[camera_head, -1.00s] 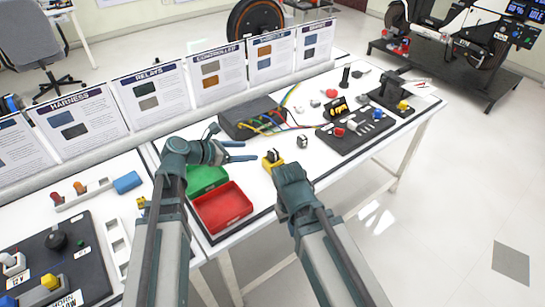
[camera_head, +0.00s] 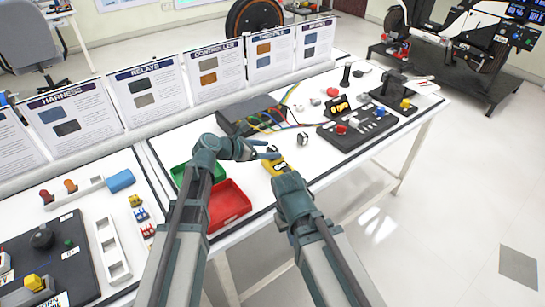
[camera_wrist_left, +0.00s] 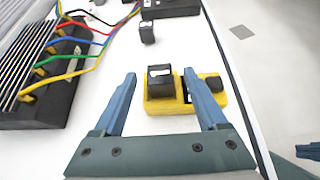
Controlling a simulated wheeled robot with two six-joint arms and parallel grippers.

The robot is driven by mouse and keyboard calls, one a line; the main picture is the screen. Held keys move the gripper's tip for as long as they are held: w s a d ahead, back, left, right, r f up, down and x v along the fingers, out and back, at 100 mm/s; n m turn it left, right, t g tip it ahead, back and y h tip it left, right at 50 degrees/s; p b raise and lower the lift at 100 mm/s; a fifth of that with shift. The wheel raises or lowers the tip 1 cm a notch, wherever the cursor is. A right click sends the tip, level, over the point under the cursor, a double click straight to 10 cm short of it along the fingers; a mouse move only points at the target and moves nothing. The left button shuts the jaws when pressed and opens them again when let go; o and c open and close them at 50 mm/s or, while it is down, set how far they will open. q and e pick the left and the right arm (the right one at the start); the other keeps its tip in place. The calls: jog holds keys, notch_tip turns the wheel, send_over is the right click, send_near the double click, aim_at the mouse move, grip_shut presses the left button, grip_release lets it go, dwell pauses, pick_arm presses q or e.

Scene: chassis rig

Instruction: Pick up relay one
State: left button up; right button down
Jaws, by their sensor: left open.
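A black block with a pale top (camera_wrist_left: 160,82), which looks like a relay, sits in a yellow base (camera_wrist_left: 184,100) on the white table. The yellow base also shows in the head view (camera_head: 274,168). My left gripper (camera_head: 268,152) is open, its blue fingers reaching towards the base. In the left wrist view its fingertips (camera_wrist_left: 160,75) stand on either side of the black block, with nothing held. A second small dark block (camera_wrist_left: 147,32) stands apart, farther off; it also shows in the head view (camera_head: 302,139). No label tells which is relay one. My right gripper (camera_head: 292,192) is near the base's front; its fingers are unclear.
A dark controller box (camera_head: 243,112) with coloured wires lies behind. Green (camera_head: 180,176) and red (camera_head: 230,205) bins stand left of the base, close to my left arm. A black panel with coloured parts (camera_head: 350,133) lies to the right. The table's front edge is near.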

pick_arm(q)
jog(key=shift+b+x, duration=0.3)
jog(key=shift+x, duration=0.95)
jog(key=shift+a, duration=0.1)
pick_arm(e)
jog(key=shift+f, duration=0.6)
pick_arm(q)
grip_shut()
jog(key=shift+r, duration=0.1)
pick_arm(e)
jog(key=shift+r, duration=0.1)
